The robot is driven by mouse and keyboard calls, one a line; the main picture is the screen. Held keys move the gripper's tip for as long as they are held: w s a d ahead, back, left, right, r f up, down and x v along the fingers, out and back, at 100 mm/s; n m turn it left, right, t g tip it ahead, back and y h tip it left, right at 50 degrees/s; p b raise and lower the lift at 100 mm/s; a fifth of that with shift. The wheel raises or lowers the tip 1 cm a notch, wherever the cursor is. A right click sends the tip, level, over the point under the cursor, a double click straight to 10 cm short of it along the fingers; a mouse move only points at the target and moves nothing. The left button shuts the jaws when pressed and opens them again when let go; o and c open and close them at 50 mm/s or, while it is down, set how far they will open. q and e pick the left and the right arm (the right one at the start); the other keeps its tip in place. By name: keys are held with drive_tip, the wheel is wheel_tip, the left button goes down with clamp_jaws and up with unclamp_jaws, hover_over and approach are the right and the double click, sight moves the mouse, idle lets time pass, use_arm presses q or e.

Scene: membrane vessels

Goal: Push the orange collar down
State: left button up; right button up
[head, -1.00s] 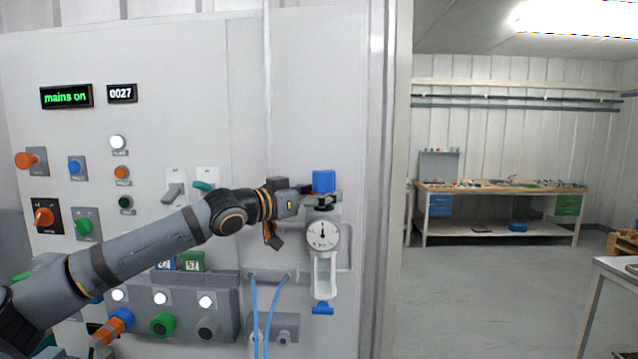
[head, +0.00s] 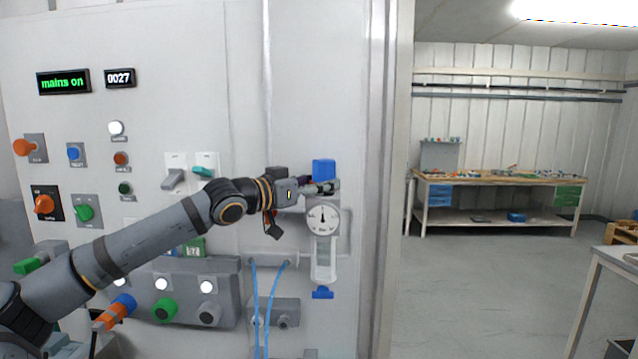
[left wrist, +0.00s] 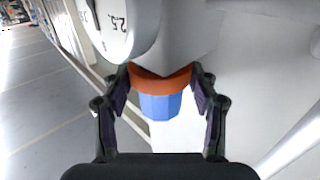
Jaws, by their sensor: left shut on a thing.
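The orange collar (left wrist: 160,83) shows in the left wrist view, seated around the unit between the two fingers, with a blue cap (left wrist: 160,106) against it. My left gripper (left wrist: 161,76) is shut on the collar, one fingertip at each side. In the head view, my left gripper (head: 322,187) is just under the blue cap (head: 323,169) and above the round white gauge (head: 323,218); its fingers hide the collar there. The gauge's edge also shows in the left wrist view (left wrist: 115,25). My right gripper is not in view.
Below the gauge hangs a clear bowl (head: 323,258) with a blue piece (head: 322,293) at its bottom. Two blue hoses (head: 270,310) run down beside it. The wall panel (head: 200,110) carries knobs and lamps. A workbench (head: 500,180) stands far right across open floor.

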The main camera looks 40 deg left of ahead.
use_arm(q)
drive_tip(key=shift+f, duration=0.25)
drive_tip(key=o, duration=1.7)
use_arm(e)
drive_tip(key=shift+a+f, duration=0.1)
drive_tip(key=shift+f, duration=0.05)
